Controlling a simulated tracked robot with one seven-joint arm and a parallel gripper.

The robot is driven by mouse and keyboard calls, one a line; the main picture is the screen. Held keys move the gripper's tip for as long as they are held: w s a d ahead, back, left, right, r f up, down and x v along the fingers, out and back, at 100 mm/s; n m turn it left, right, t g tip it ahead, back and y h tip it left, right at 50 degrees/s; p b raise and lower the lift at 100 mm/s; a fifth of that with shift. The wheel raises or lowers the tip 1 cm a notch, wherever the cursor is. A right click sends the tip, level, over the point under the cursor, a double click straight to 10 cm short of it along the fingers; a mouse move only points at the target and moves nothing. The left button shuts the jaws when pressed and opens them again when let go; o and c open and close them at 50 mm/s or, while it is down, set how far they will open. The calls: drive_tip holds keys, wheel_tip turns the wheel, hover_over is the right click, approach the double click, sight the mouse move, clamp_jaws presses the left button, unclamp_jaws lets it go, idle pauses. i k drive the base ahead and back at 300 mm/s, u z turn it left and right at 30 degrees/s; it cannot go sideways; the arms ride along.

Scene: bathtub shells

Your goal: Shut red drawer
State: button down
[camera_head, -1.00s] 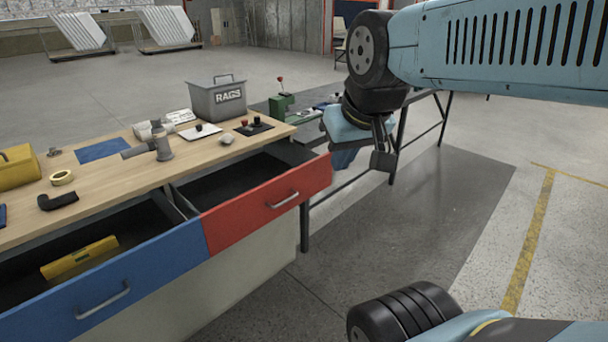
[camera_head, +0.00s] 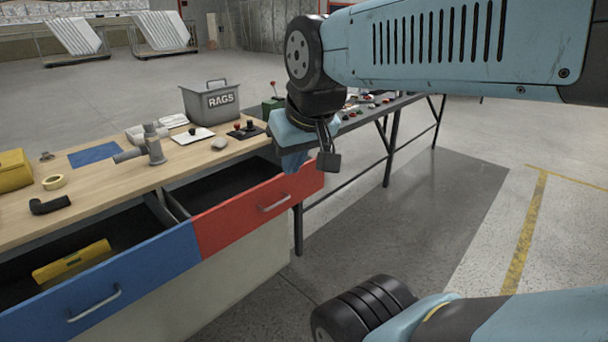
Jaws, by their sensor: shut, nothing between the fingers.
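The red drawer (camera_head: 240,215) stands pulled open under the right end of the wooden workbench. Its red front has a metal bar handle (camera_head: 274,203), and its dark inside shows empty where visible. My gripper (camera_head: 293,165) is shut and empty, pointing down at the top edge of the red front, near its right end. It overlaps that edge in the picture; I cannot tell whether it touches. The fingertips are small and partly hidden by the wrist.
The blue drawer (camera_head: 110,275) beside it is also open, with a yellow spirit level (camera_head: 72,262) inside. A grey RAGS box (camera_head: 208,103), a pipe fitting (camera_head: 153,145) and small parts stand on the bench (camera_head: 105,185). Floor (camera_head: 400,235) in front right is clear.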

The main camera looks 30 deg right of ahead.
sight(224, 203)
drive_tip(key=i, duration=0.95)
drive_tip(key=z, duration=0.05)
